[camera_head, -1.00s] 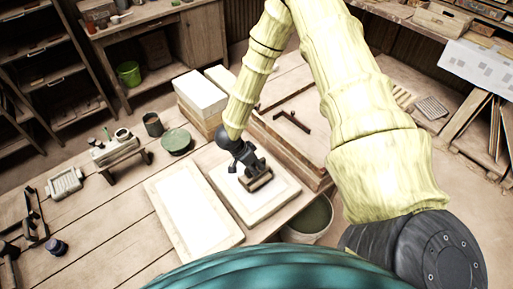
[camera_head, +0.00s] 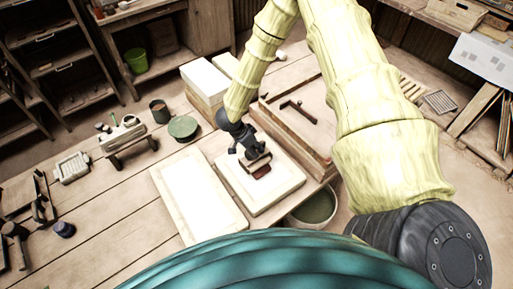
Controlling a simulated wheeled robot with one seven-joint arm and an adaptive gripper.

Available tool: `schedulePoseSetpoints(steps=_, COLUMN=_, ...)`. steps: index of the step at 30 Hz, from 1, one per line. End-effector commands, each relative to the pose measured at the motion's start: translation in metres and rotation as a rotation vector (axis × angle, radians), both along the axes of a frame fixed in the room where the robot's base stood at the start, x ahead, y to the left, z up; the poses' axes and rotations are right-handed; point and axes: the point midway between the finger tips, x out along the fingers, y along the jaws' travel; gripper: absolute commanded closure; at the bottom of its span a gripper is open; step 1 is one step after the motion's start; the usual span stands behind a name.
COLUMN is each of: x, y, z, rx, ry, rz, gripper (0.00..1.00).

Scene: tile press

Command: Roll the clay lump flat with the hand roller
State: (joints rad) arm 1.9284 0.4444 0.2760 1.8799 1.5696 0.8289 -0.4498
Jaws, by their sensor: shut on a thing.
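My gripper (camera_head: 248,152) is dark and points down over a pale square slab (camera_head: 286,184) near the front of the workbench. It is shut on the hand roller (camera_head: 257,160), a short brown cylinder lying crosswise just below the fingers. A small reddish-brown patch, which looks like the clay lump (camera_head: 262,172), shows on the slab at the near side of the roller. The roller and gripper hide part of it, so its thickness and full outline cannot be told. Whether the roller touches the clay is also unclear.
A pale flat board (camera_head: 198,200) lies left of the slab. A wooden press bed (camera_head: 305,142) with a dark handle (camera_head: 297,110) stands at the back right. White blocks (camera_head: 206,80) and a green round tin (camera_head: 183,128) stand behind. A bucket (camera_head: 316,204) is off the bench's right edge.

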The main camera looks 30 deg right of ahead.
Motion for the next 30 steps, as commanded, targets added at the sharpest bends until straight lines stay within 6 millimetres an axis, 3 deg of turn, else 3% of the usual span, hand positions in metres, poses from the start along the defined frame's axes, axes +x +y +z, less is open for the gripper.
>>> schedulePoseSetpoints(steps=21, x=-0.027, y=-0.001, z=-0.002, rx=0.005, ry=0.008, rz=-0.001, gripper=1.0)
schedulePoseSetpoints(steps=30, x=-0.027, y=-0.001, z=0.0, rx=0.005, ry=0.006, rz=-0.001, gripper=1.0)
